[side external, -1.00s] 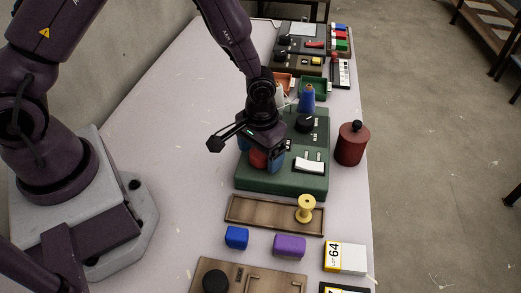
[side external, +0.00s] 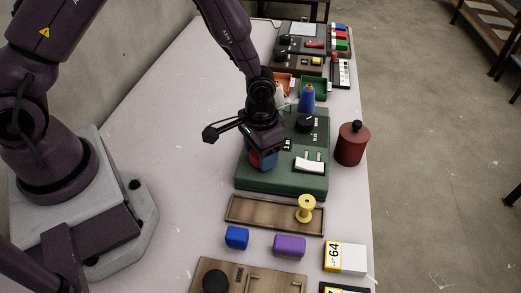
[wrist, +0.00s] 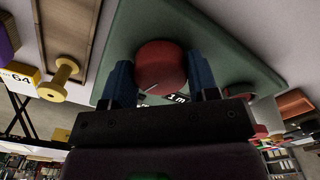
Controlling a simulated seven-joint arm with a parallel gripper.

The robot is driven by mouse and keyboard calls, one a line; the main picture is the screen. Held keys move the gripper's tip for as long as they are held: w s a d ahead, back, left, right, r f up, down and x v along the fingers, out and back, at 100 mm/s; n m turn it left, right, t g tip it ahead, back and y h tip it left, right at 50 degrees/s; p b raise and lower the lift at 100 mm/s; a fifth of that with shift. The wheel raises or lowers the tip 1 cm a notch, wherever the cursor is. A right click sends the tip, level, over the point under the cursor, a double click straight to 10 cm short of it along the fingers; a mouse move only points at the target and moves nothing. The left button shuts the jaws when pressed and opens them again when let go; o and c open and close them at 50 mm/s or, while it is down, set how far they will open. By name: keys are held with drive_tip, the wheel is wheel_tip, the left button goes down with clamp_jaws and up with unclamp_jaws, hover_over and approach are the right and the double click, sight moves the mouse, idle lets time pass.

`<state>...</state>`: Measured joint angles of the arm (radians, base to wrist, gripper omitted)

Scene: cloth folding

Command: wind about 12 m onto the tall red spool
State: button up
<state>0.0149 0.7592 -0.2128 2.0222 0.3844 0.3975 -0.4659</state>
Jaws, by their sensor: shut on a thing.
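A red round knob (wrist: 158,68) with a white pointer line sits on the green machine (wrist: 215,30). My gripper (wrist: 160,75) has its two blue fingers on opposite sides of the knob and is shut on it. A "1 m" marking shows beside the knob. In the side view, my gripper (side external: 263,160) is over the near left part of the machine (side external: 285,182), with the knob mostly hidden by the fingers. A blue cone (side external: 307,98) stands at the machine's far end. A yellow spool (side external: 306,208) stands upright on a wooden tray (side external: 245,213). I cannot make out a tall red spool.
A dark red canister (side external: 351,148) with a black top stands right of the machine. A black knob (side external: 305,123) and white panel (side external: 309,165) are on the machine. Blue (side external: 237,237) and purple (side external: 289,246) blocks lie nearer. The table's left side is clear.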

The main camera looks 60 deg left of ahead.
drive_tip(key=m, duration=0.6)
drive_tip(key=shift+a+m, duration=0.1)
drive_tip(key=shift+m, duration=0.3)
drive_tip(key=shift+r, duration=0.1)
idle(0.3)
drive_tip(key=o, duration=0.9)
wheel_tip(320, 180, up, 13)
drive_tip(key=shift+f, duration=0.1)
idle(0.4)
